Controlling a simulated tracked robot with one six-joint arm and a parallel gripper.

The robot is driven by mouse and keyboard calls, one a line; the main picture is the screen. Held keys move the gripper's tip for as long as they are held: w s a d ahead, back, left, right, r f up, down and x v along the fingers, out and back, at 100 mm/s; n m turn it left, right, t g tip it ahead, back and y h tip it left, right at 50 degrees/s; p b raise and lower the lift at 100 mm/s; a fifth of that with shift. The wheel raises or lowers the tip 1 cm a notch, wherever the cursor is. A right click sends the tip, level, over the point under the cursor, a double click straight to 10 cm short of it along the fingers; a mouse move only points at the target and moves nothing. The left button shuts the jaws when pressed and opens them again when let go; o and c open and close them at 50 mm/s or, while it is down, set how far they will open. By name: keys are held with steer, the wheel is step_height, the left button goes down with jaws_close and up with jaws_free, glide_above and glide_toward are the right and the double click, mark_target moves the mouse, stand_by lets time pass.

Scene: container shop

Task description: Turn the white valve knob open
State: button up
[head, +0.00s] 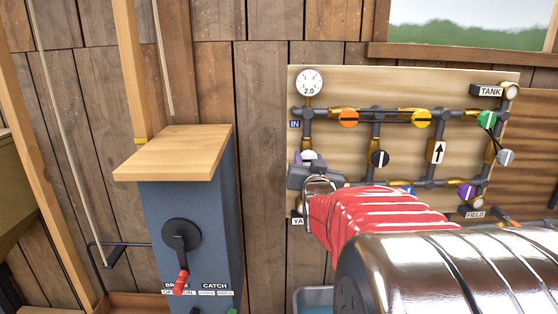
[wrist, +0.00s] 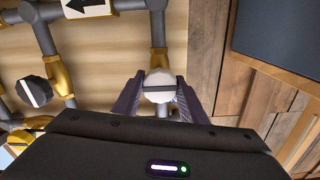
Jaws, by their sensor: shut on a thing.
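The white valve knob (wrist: 159,80) is round, with a dark bar across its face. In the wrist view it sits between the two dark fingers of my gripper (wrist: 158,95), which is shut on it. The bar looks level there, while the grey pipe (wrist: 158,30) beside the knob runs up and down the picture. In the head view my gripper (head: 313,172) is at the left part of the valve board (head: 340,82), and only a pale piece of the knob (head: 307,155) shows above it.
A black knob (head: 379,158) and an orange knob (head: 348,117) are nearby, with several other valves further right. A pressure gauge (head: 309,82) is at the board's upper left. A blue-grey cabinet (head: 185,200) with a crank stands left, with a gap between it and the board.

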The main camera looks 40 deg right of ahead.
steer(key=shift+w+r+n, duration=0.1)
steer(key=shift+n, duration=0.2)
steer(key=n, duration=0.4)
steer(key=shift+a, duration=0.1)
steer(key=n, duration=0.4)
steer(key=shift+n, duration=0.3)
steer(key=n, duration=0.4)
steer(key=shift+n, duration=0.3)
steer(key=n, duration=0.4)
steer(key=shift+w+a, duration=0.1)
steer(key=shift+f, duration=0.2)
steer(key=o, duration=1.1)
steer(key=shift+c, duration=0.2)
